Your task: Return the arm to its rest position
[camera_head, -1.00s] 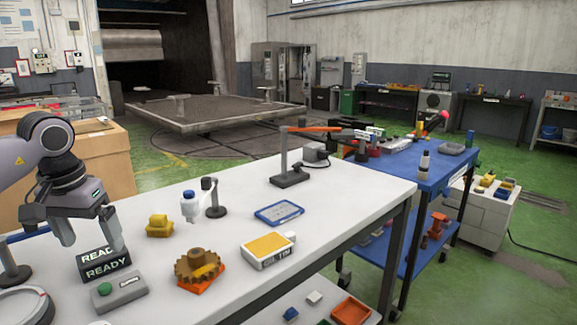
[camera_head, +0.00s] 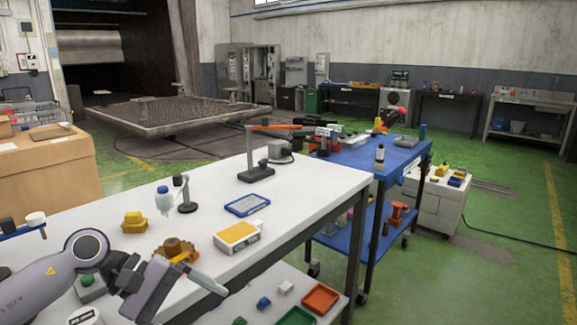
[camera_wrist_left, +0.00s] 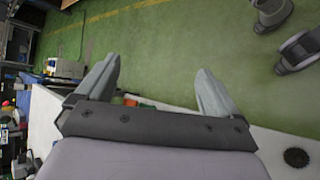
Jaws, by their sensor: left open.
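My left gripper (camera_head: 190,290) is at the lower left of the head view, low over the near part of the white table (camera_head: 306,180). Its arm comes in from the left edge. Its fingers are apart with nothing between them. In the left wrist view the two pale fingers (camera_wrist_left: 157,68) stand wide apart over green floor, with the table edge below them. The arm and gripper hide part of the near table. My right gripper does not show.
On the table stand a brown gear (camera_head: 176,248), a yellow block (camera_head: 133,222), a white bottle (camera_head: 164,199), a yellow-topped box (camera_head: 237,237) and a blue-rimmed tray (camera_head: 247,205). A blue cart (camera_head: 370,158) is beyond it.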

